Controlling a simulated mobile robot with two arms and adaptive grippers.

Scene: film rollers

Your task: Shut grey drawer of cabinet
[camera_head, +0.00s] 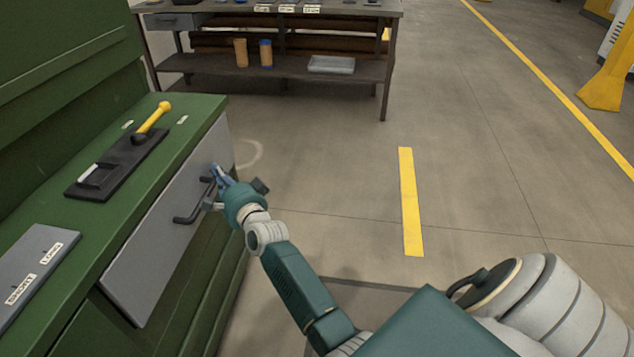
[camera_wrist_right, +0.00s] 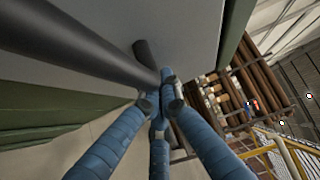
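The green cabinet (camera_head: 178,150) stands at the left in the head view. Its grey drawer (camera_head: 150,262) faces right, with its front close along the worktop edge; I see no clear gap there. A dark bar handle (camera_head: 184,219) is on the front. My right gripper (camera_head: 215,178) is at the far end of this handle. In the right wrist view, the handle (camera_wrist_right: 85,45) runs from the upper left to the blue fingers (camera_wrist_right: 160,98), in front of the grey drawer face (camera_wrist_right: 185,25). The fingertips are close together beside the handle; their grip is unclear. My left gripper is out of view.
A black tool holder (camera_head: 122,165) with a yellow-handled hammer (camera_head: 155,117) and a grey labelled plate (camera_head: 35,262) lie on the worktop. A metal workbench (camera_head: 330,68) stands behind. The floor (camera_head: 480,170) right of the cabinet is open.

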